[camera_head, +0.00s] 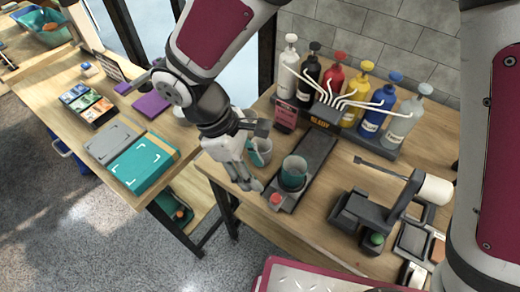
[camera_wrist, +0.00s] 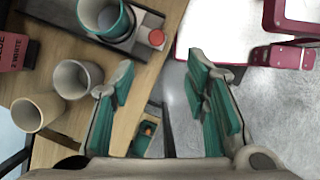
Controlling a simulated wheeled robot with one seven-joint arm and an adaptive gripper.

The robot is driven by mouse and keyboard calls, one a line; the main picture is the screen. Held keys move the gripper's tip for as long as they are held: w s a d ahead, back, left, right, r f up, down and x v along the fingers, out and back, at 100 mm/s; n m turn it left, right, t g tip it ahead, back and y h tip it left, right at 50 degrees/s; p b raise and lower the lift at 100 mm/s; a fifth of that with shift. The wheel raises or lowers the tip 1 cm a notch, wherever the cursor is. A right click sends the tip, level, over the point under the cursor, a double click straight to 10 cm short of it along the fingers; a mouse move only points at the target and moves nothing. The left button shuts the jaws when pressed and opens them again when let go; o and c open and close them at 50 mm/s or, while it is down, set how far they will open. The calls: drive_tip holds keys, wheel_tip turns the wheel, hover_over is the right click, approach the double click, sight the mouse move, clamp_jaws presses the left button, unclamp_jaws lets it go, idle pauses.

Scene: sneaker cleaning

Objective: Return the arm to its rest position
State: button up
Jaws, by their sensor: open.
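My gripper (camera_head: 243,178) hangs at the front left edge of the dispensing table in the head view, below my maroon and white arm. In the wrist view my gripper (camera_wrist: 160,72) has its two teal-padded fingers spread apart, with nothing between them. A teal-rimmed cup (camera_head: 293,173) stands on the dark dispensing strip just right of my gripper; it also shows in the wrist view (camera_wrist: 122,22). A grey cup (camera_wrist: 76,80) and a beige cup (camera_wrist: 38,112) stand beside it; the head view shows them partly hidden behind my gripper.
Several coloured pump bottles (camera_head: 333,84) stand in a row at the back. A red button (camera_head: 276,199) sits at the strip's front end. A black device with a white roller (camera_head: 434,189) is at right. A second table (camera_head: 70,75) with a teal box (camera_head: 143,161) is at left.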

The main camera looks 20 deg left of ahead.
idle(0.4)
drive_tip(key=w+d+r+m+t+y, duration=0.1)
drive_tip(key=w+d+r+m, duration=0.1)
drive_tip(key=d+r+m, duration=0.4)
drive_tip(key=w+d+r+m+y, duration=0.1)
drive_tip(key=w+d+r+m, duration=0.2)
drive_tip(key=d+r, duration=0.5)
drive_tip(key=s+d+r+m+t, duration=0.1)
drive_tip(key=s+d+r+m, duration=0.1)
drive_tip(key=d, duration=0.3)
drive_tip(key=s+d+r+m+t+y, duration=0.1)
drive_tip(key=s+d+r+m, duration=0.1)
drive_tip(key=s+d+m, duration=0.1)
drive_tip(key=s+d+r+m+t+y, duration=0.1)
drive_tip(key=s+d+r+m+t, duration=0.1)
drive_tip(key=d, duration=0.5)
drive_tip(key=r+m, duration=0.1)
drive_tip(key=m, duration=0.1)
drive_tip(key=shift+s+m, duration=0.25)
drive_tip(key=shift+m, duration=0.05)
